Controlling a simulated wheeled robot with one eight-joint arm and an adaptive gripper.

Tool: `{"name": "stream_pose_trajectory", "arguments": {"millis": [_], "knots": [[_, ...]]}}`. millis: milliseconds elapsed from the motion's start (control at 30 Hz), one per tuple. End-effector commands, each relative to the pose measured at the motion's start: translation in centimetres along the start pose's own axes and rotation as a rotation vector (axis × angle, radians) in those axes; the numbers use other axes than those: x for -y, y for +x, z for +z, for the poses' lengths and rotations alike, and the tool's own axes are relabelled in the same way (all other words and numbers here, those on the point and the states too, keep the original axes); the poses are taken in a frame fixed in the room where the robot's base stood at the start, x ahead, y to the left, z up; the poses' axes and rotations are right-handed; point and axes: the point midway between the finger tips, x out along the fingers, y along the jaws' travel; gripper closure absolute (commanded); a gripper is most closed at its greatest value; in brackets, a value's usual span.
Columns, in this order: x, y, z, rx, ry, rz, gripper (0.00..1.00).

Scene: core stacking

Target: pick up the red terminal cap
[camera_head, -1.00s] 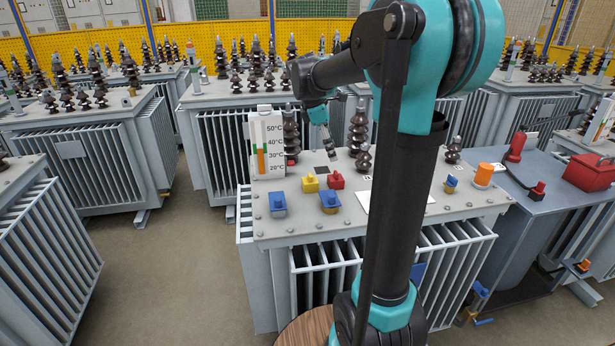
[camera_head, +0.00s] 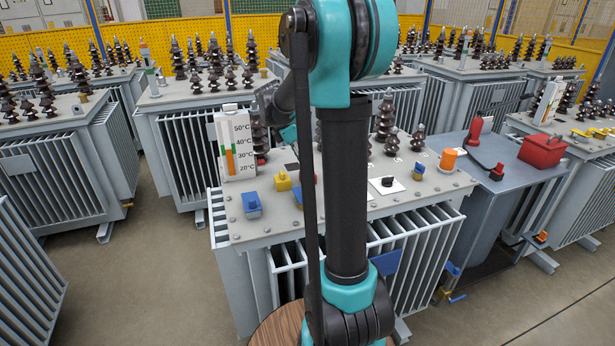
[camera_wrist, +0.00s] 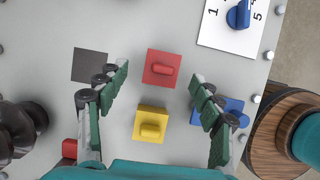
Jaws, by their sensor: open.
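Another red piece (camera_wrist: 69,149) is partly visible at lower left in the wrist view.
A yellow cap (camera_wrist: 151,123) lies just below the red one, and a blue cap (camera_wrist: 222,110) is near the right finger. A black square (camera_wrist: 90,65) is at left. A numbered dial plate (camera_wrist: 222,28) is at upper right. Dark ribbed bushings (camera_head: 386,117) stand behind.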

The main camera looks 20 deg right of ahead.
Motion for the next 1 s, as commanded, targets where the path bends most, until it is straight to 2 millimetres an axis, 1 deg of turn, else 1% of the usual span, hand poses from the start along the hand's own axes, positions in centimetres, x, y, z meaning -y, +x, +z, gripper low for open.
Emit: {"name": "stream_pose_trajectory", "arguments": {"millis": [167,300,433,567,767,1000], "knots": [[0.1,1.2,-0.1,0.0,0.0,0.0,0.34],[0.3,3.2,-0.5,0.0,0.0,0.0,0.34],[0.3,4.8,-0.5,0.0,0.0,0.0,0.34],[0.3,5.5,-0.5,0.0,0.0,0.0,0.34],[0.3,5.5,-0.5,0.0,0.0,0.0,0.34],[0.3,5.5,-0.5,0.0,0.0,0.0,0.63]]}}
